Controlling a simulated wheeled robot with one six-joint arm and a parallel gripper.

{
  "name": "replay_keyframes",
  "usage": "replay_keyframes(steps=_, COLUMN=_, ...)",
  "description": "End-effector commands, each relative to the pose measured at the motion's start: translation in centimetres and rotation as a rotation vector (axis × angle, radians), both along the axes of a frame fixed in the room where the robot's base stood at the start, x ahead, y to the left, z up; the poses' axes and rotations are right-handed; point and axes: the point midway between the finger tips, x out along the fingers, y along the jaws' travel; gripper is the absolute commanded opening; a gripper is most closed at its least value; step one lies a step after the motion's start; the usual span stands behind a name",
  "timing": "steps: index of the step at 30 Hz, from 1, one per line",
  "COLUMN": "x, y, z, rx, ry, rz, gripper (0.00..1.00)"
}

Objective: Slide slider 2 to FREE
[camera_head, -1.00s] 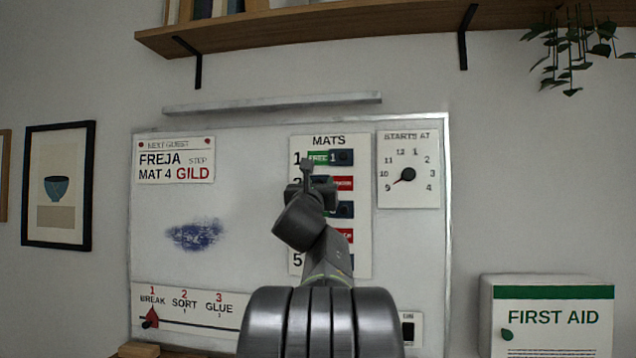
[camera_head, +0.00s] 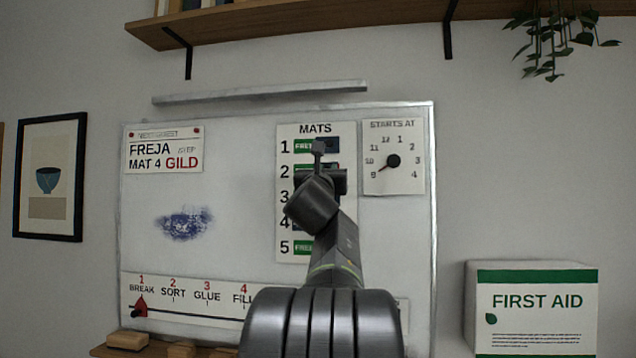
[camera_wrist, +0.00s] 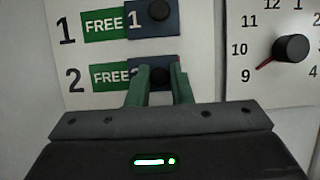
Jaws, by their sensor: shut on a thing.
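The MATS panel (camera_head: 286,250) hangs on the whiteboard with several numbered rows. In the wrist view, slider 2 (camera_wrist: 139,77) is a dark blue plate with a black knob, at the right end of row 2. A green FREE label (camera_wrist: 108,77) shows to its left. My gripper (camera_wrist: 160,84) is shut on slider 2's knob, one green finger on each side. In the head view my gripper (camera_head: 319,150) and wrist cover most of slider 2.
Slider 1 (camera_wrist: 152,27) sits just above at the right, beside a green FREE label. The STARTS AT dial (camera_wrist: 291,48) is close on the right. A first aid box (camera_head: 535,312) is at lower right, and a shelf (camera_head: 300,30) is above.

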Motion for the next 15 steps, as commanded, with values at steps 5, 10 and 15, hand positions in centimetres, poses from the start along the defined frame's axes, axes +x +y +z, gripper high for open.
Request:
replay_keyframes(steps=5, x=-0.1, y=-0.62, z=-0.12, rx=0.0, ry=0.0, rz=0.0, gripper=0.0)
replay_keyframes(steps=10, x=-0.08, y=-0.66, z=-0.04, rx=0.0, ry=0.001, rz=-0.001, gripper=0.0)
replay_keyframes(steps=15, x=-0.08, y=-0.68, z=-0.05, rx=0.0, ry=0.001, rz=-0.001, gripper=0.33)
